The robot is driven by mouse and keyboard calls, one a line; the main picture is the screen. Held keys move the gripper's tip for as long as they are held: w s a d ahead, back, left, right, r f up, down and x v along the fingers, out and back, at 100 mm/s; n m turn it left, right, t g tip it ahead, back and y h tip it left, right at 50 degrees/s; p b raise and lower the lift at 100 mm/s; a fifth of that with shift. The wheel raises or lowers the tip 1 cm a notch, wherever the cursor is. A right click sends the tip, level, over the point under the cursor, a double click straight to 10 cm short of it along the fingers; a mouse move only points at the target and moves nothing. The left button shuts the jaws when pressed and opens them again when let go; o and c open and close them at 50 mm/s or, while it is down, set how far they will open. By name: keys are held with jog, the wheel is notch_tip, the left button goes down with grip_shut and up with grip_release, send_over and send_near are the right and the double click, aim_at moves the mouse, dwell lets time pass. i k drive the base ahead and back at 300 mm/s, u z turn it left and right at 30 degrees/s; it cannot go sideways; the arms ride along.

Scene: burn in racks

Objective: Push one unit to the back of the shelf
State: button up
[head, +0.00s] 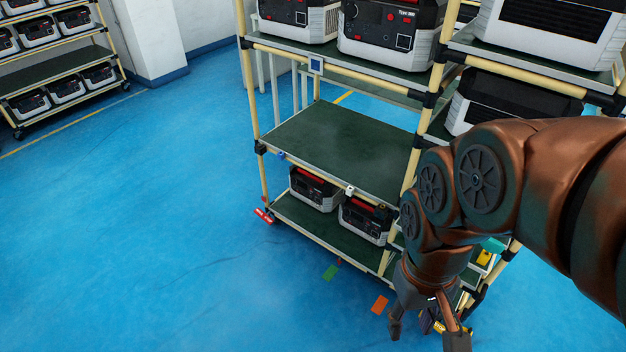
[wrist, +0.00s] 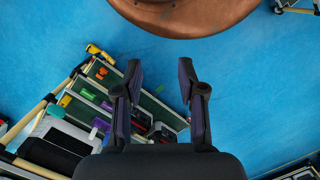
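The near rack has a green middle shelf (head: 345,145) that is empty. Black-and-white units stand on its bottom shelf: one at the left (head: 315,187) and one at the right (head: 365,219). On the top shelf, more units stand side by side, one of them marked "Type" (head: 388,28). My gripper (head: 428,335) hangs low in front of the rack's right part, pointing down. In the wrist view my gripper (wrist: 163,85) has its fingers spread apart with nothing between them. My arm hides part of the rack's right side.
An adjoining rack section at the right holds large white-and-black units (head: 510,98). Another loaded rack (head: 60,70) stands at the far left by a white pillar (head: 150,35). Colored tags (head: 380,304) lie by the rack's base. The blue floor (head: 130,240) is clear at left.

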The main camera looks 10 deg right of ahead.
aim_at(325, 198)
jog(key=u, duration=0.5)
jog(key=i, duration=1.45)
jog(key=u, duration=0.9)
jog(key=i, duration=0.35)
